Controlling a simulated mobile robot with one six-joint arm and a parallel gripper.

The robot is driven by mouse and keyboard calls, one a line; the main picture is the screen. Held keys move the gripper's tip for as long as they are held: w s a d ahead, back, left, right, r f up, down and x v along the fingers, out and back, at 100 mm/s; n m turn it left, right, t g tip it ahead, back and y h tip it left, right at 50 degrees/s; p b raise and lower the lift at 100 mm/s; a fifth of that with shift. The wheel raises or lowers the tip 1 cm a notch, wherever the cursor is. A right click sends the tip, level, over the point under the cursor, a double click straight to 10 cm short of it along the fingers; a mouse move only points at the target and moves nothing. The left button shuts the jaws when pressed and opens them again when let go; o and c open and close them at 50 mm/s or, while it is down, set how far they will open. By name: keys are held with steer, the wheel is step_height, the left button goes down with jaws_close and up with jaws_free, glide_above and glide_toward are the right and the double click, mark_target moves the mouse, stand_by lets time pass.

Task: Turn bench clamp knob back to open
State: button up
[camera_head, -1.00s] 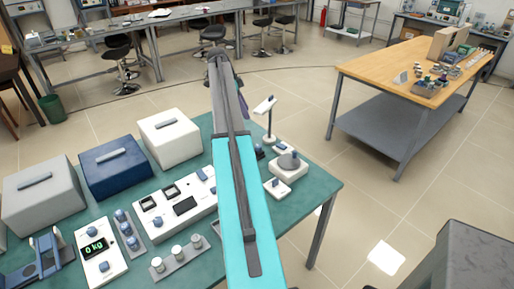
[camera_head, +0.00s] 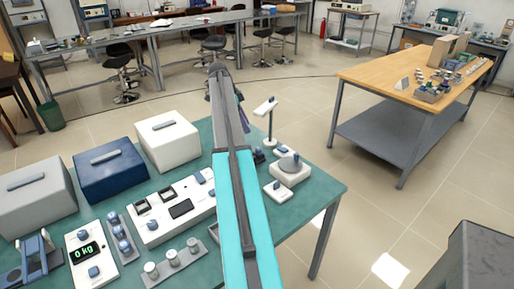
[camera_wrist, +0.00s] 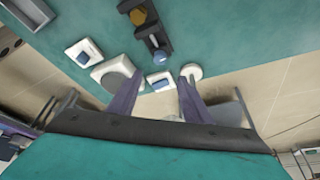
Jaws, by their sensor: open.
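In the wrist view the bench clamp (camera_wrist: 151,30) is a dark block on the green bench, with an amber hexagonal piece (camera_wrist: 140,17) at its upper end. Its blue knob (camera_wrist: 159,57) is at the lower end, just beyond my fingertips. My gripper (camera_wrist: 160,78) is open, its two purple fingers apart and not touching the knob. A small white box with a blue button (camera_wrist: 157,76) shows between the fingers. In the head view my arm hides most of the clamp; a purple finger (camera_head: 243,118) shows beside the arm's far end.
On the green bench (camera_head: 318,192), a white unit with a round grey plate (camera_head: 287,175) and a white stand (camera_head: 270,125) are right of my arm. Furnaces (camera_head: 110,172), a scale reading 0 kg (camera_head: 84,252) and a control panel (camera_head: 168,212) fill the left. A wooden table stands apart (camera_head: 400,75).

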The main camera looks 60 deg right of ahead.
mark_target(258, 148)
steer(key=shift+f, duration=0.1)
steer(key=shift+p+x, duration=1.8)
steer(key=shift+x, duration=5.05)
steer(key=shift+c, duration=0.4)
steer(key=c, duration=1)
